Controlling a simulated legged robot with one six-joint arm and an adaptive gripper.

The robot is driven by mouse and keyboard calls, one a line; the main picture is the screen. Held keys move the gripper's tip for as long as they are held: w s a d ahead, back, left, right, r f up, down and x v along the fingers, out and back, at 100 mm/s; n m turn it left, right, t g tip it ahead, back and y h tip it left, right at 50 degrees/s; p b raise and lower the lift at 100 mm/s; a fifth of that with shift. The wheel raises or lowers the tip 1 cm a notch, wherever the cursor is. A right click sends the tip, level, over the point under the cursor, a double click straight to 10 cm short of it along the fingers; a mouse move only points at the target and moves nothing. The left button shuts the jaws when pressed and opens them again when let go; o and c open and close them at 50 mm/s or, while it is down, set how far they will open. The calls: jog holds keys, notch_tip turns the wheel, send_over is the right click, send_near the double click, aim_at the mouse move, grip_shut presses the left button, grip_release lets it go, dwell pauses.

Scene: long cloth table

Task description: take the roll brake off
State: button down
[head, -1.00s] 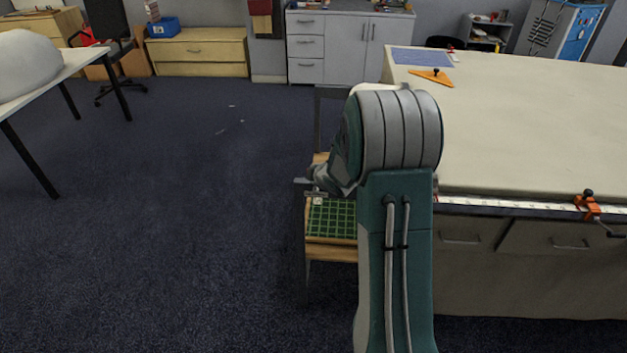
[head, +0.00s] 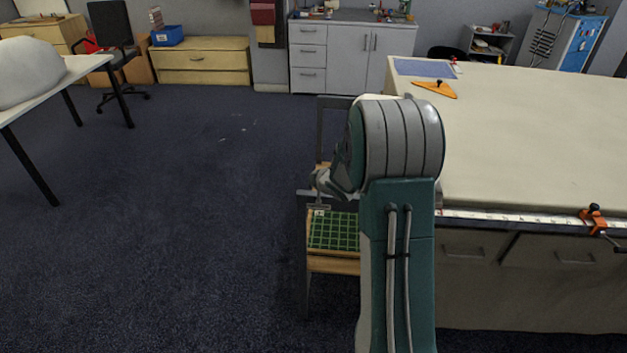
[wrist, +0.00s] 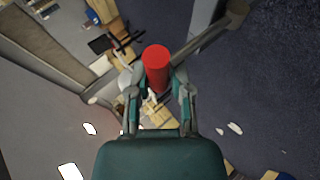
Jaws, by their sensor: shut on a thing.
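A red cylinder (wrist: 156,68) stands between the fingers of my gripper (wrist: 158,92) in the wrist view. The fingers are shut on it, and its round end faces the camera. I cannot tell whether it is the roll brake or a part of it. In the head view my gripper (head: 320,192) is left of my arm, above the near part of a chair with a green checked seat (head: 332,231). The red cylinder cannot be made out there. An orange clamp with a black knob (head: 594,217) sits on the table's front edge at the right.
The long cloth table (head: 535,145) fills the right side, with a white ruled strip (head: 500,218) along its front edge. An orange triangular piece (head: 437,89) and a blue mat (head: 424,68) lie at its far end. Dark floor (head: 180,220) is free on the left.

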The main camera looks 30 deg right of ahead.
jog(key=c, duration=0.6)
grip_release()
jog(key=shift+s+d+f, duration=0.15)
jog(key=shift+d+f, duration=0.2)
jog(key=shift+d, duration=0.1)
jog(key=shift+o, duration=0.2)
jog(key=shift+d, duration=0.1)
jog(key=v, duration=1.1)
jog(key=shift+a+r, duration=0.3)
jog(key=shift+r, duration=0.2)
jog(key=shift+a, duration=0.1)
